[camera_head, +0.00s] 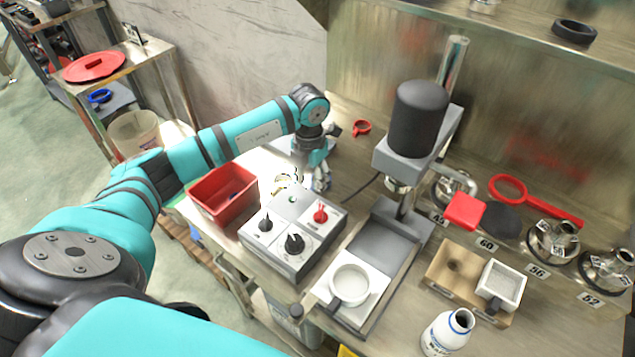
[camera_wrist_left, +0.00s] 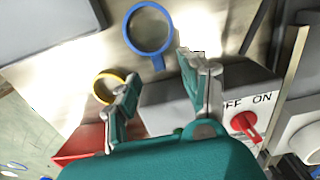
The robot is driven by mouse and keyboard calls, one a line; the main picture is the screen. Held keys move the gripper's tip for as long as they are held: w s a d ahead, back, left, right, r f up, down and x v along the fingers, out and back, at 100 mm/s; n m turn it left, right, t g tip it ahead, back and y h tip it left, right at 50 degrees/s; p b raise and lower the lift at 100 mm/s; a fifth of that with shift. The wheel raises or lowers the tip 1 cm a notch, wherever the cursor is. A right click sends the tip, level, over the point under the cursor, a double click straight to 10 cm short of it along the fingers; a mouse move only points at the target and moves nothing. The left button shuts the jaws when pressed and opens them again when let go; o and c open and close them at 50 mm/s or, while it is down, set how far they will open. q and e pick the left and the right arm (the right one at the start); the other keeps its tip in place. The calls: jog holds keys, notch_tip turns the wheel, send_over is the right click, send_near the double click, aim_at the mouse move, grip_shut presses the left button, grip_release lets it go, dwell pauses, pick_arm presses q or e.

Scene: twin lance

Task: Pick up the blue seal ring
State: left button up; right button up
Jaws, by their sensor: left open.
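A blue ring with a short tab (camera_wrist_left: 148,32) lies flat on the bench in the left wrist view, just beyond the fingertips. Its tab points down toward the gap between the fingers, without being gripped. I cannot make this ring out in the head view, where my arm covers that area. My left gripper (camera_wrist_left: 160,75) is open and empty; in the head view it (camera_head: 321,182) hangs behind the control box. Another blue ring (camera_head: 100,96) lies on the cart shelf at far left. My right gripper is not in view.
A yellow ring (camera_wrist_left: 110,86) lies left of the blue one. A red bin (camera_head: 224,194) and a control box (camera_head: 290,235) with knobs stand close in front of the gripper. A red ring (camera_head: 361,127) lies behind, near the press (camera_head: 418,120).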

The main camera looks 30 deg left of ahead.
pick_arm(q)
notch_tip(320, 180, down, 2)
jog(key=shift+f, duration=0.35)
jog(key=c, duration=0.9)
jog(key=shift+o, duration=0.2)
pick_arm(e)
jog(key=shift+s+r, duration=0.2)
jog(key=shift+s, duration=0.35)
